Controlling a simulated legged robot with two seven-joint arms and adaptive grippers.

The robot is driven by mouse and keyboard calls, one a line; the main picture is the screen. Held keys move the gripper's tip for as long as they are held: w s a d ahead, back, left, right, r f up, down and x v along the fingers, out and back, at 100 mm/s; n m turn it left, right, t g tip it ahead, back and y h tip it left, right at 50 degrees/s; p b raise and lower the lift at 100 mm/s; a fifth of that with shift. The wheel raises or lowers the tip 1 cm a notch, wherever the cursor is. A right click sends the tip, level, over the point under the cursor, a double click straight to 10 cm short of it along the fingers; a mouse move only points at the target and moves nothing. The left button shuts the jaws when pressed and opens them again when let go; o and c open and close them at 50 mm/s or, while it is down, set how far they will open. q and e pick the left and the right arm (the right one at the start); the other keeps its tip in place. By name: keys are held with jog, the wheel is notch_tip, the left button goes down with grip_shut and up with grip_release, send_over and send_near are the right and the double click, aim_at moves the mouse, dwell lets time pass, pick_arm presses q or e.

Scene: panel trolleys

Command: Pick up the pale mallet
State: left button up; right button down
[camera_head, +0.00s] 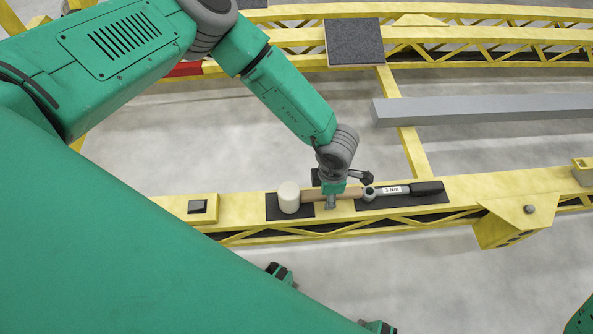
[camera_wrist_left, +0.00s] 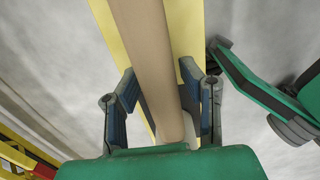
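The pale mallet lies on the yellow beam of the trolley in the head view. Its cream cylindrical head (camera_head: 289,197) rests on a dark pad, and its tan handle (camera_head: 317,195) extends right. My left gripper (camera_head: 331,201) is down at the handle, right of the head. In the left wrist view, the handle (camera_wrist_left: 150,60) runs between the two fingers of my left gripper (camera_wrist_left: 160,92). The fingers stand on either side of it with narrow gaps visible.
A torque wrench (camera_head: 400,190) marked 5 Nm lies on a dark pad just right of the handle, close to my left gripper. A grey bar (camera_head: 485,109) lies behind. A dark square panel (camera_head: 354,42) sits on the far beam. A small dark block (camera_head: 198,206) is left of the mallet.

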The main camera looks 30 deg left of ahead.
pick_arm(q)
jog(key=shift+d, duration=0.1)
grip_shut()
jog(key=shift+r, duration=0.1)
notch_tip(320, 180, up, 10)
jog(key=p, duration=0.4)
jog(key=shift+p, duration=0.35)
notch_tip(320, 180, up, 4)
jog(key=p, duration=0.4)
